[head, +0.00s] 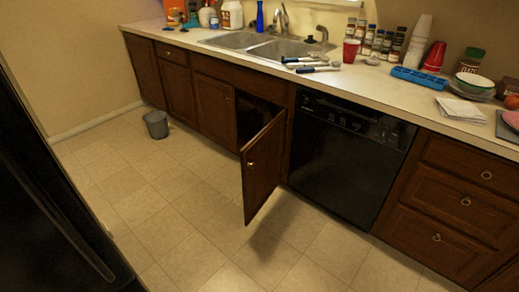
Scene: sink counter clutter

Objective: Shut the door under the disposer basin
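A dark wooden cabinet door (264,168) stands open under the right basin of the double sink. It swings out into the room, with its hinge side next to the black dishwasher. A small round knob (250,164) sits near its free edge. The cabinet opening (257,118) behind it is dark, and its contents cannot be made out. The sink's right basin (278,50) lies above this opening, and the left basin (238,40) is beside it. Neither of my grippers is in view.
The black dishwasher (345,160) is right of the door, with drawers (457,203) beyond. A grey bin (156,124) stands on the floor at left. A large black appliance (50,210) fills the left edge. The tiled floor (190,205) before the door is clear. Clutter covers the counter (350,75).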

